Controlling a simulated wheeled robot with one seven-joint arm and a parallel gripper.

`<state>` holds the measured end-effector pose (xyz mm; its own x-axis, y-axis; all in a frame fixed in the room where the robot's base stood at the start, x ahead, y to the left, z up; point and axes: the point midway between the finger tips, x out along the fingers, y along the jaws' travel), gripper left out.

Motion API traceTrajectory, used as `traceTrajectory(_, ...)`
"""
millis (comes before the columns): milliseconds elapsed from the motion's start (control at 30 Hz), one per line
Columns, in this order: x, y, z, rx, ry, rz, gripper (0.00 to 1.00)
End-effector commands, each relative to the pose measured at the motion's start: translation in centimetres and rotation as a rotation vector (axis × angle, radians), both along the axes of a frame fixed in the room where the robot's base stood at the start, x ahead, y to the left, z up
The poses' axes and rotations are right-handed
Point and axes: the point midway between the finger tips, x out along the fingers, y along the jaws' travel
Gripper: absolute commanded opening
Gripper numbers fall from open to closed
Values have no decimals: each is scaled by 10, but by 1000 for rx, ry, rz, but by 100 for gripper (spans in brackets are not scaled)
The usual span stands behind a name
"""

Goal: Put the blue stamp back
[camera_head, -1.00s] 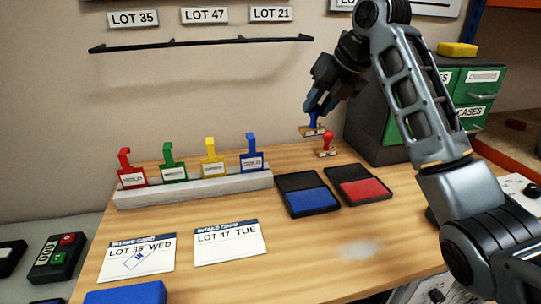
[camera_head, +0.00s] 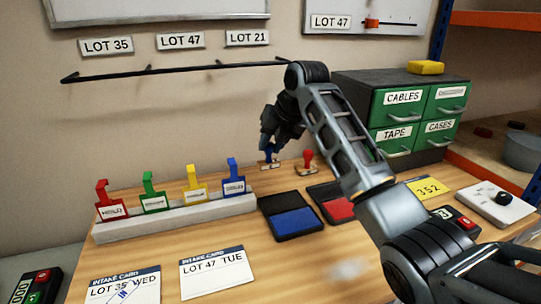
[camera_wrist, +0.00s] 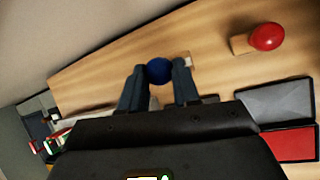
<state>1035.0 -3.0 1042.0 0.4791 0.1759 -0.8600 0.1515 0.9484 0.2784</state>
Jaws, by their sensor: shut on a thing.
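My gripper (camera_head: 271,146) is shut on the blue stamp (camera_head: 268,157), upright at the back of the table, left of the red stamp (camera_head: 306,162). In the wrist view the blue round handle (camera_wrist: 159,70) sits between my two fingers (camera_wrist: 157,88). The stamp's wooden base is at or very near the table top; I cannot tell whether it touches. The red stamp, with a round red knob (camera_wrist: 267,37), stands apart to the right. The blue ink pad (camera_head: 294,221) lies open in front of the stamps, and the red ink pad (camera_head: 338,208) is partly behind my arm.
A grey rack (camera_head: 175,218) with red, green, yellow and blue tags stands to the left. Two intake cards (camera_head: 212,272) lie in front, the left one with a blue mark. Green drawers (camera_head: 403,112) stand behind right. A wall rail (camera_head: 180,70) runs above.

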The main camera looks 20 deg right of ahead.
Motion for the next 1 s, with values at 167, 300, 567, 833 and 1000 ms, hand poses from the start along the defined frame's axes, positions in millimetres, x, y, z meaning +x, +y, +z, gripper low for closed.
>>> traceTrajectory(167,1,2,-9,1,2,-1,12)
traceTrajectory(300,1,2,-29,3,3,-1,12)
traceTrajectory(567,1,2,-41,0,-1,-1,12)
traceTrajectory(833,1,1,-45,0,-1,-1,34)
traceTrajectory(1000,1,2,-45,0,-1,-1,50)
